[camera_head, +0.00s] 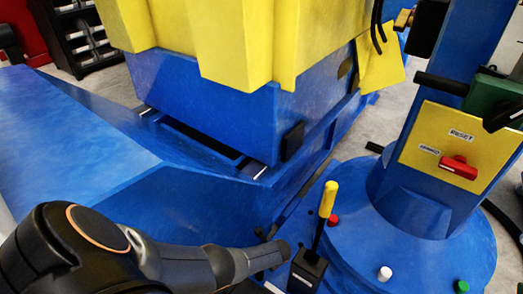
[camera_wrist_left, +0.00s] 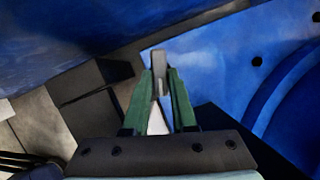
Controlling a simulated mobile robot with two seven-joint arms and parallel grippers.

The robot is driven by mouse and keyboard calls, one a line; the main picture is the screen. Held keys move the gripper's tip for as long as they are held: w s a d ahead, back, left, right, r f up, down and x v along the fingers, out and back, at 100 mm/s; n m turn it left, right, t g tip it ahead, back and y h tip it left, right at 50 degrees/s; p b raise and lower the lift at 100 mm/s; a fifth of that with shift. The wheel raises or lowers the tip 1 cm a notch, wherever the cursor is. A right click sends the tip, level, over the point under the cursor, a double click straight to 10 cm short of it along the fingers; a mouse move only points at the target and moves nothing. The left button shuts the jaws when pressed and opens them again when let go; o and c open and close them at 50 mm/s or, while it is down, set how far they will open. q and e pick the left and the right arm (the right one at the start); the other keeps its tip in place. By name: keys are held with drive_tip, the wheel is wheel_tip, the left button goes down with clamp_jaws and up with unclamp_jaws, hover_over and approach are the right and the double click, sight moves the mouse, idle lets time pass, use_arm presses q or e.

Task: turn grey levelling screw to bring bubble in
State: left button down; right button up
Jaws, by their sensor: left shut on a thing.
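My left arm comes in from the lower left in the head view, its dark end beside a black lever box; its fingertips cannot be made out there. In the left wrist view my left gripper (camera_wrist_left: 160,82) has two green fingers closed at the tips on a small grey piece (camera_wrist_left: 158,62), which appears to be the grey levelling screw. The fingers cover much of it, and its turn angle cannot be told. A pale wedge shows between the fingers lower down. I see no bubble or level vial in either view. My right gripper is not in view.
A lever with a yellow handle (camera_head: 328,198) stands close right of my arm. The round blue base (camera_head: 440,255) carries red, white and green buttons. A blue post holds a yellow RESET panel (camera_head: 455,150) with a red switch. A large blue and yellow machine (camera_head: 215,95) fills the middle.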

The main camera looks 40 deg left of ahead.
use_arm(q)
drive_tip(key=shift+s+r+m+t+p, duration=0.15)
drive_tip(key=shift+m+t+p, duration=0.15)
drive_tip(key=shift+m+p, duration=0.5)
drive_tip(key=shift+m+t+h, duration=0.3)
drive_tip(key=shift+m, duration=0.5)
drive_tip(key=c, duration=0.7)
unclamp_jaws()
